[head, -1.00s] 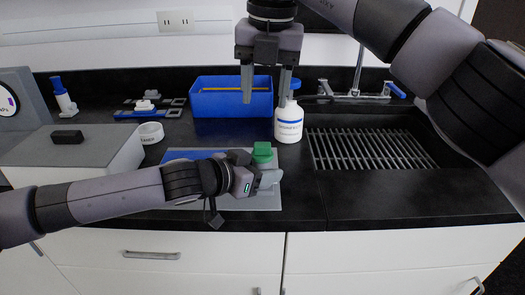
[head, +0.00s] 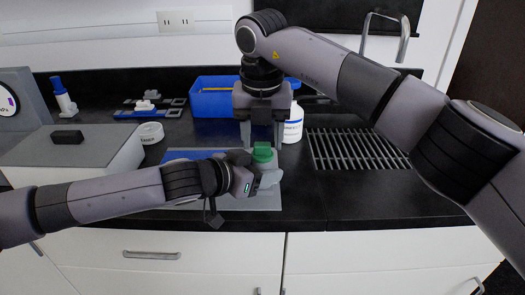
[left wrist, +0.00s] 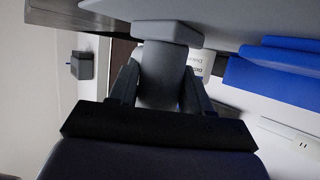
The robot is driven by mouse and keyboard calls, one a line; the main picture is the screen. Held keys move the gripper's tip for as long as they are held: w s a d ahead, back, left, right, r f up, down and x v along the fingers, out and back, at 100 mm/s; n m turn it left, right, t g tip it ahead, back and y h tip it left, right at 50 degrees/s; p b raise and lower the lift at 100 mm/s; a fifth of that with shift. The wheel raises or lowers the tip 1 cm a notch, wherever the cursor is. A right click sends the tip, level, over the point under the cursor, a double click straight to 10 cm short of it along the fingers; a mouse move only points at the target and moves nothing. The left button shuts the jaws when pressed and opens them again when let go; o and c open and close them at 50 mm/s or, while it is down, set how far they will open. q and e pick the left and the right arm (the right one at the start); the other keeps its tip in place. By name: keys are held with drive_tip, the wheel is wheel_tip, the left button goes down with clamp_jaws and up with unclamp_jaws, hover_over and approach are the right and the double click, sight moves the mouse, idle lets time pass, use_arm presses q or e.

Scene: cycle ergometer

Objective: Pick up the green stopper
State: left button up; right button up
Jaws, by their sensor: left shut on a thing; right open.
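The green stopper (head: 263,152) sits on top of a grey vessel (head: 270,178) in the middle of the head view. My left gripper (head: 258,180) is shut on the vessel's side, below the stopper. In the left wrist view its two fingers close around the grey cylindrical body (left wrist: 158,75), which has a wider flat end (left wrist: 167,32). The stopper cannot be made out there. My right gripper (head: 261,135) is open, pointing down, with its fingers just above the stopper, one to each side. I see no contact with it.
A white bottle (head: 293,125) with a blue label stands close behind on the right. A blue bin (head: 215,104) is at the back. A grey and blue mat (head: 250,201) lies beneath; a white round container (head: 149,133) and a sink grate (head: 355,150) flank it.

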sight(263, 145)
drive_tip(key=shift+w+f, duration=0.1)
drive_tip(key=shift+f, duration=0.6)
drive_tip(key=c, duration=0.7)
drive_tip(key=shift+c, duration=1.2)
wheel_tip(263, 145, up, 10)
drive_tip(key=shift+r, duration=0.1)
clamp_jaws()
use_arm(q)
drive_tip(key=o, duration=1.2)
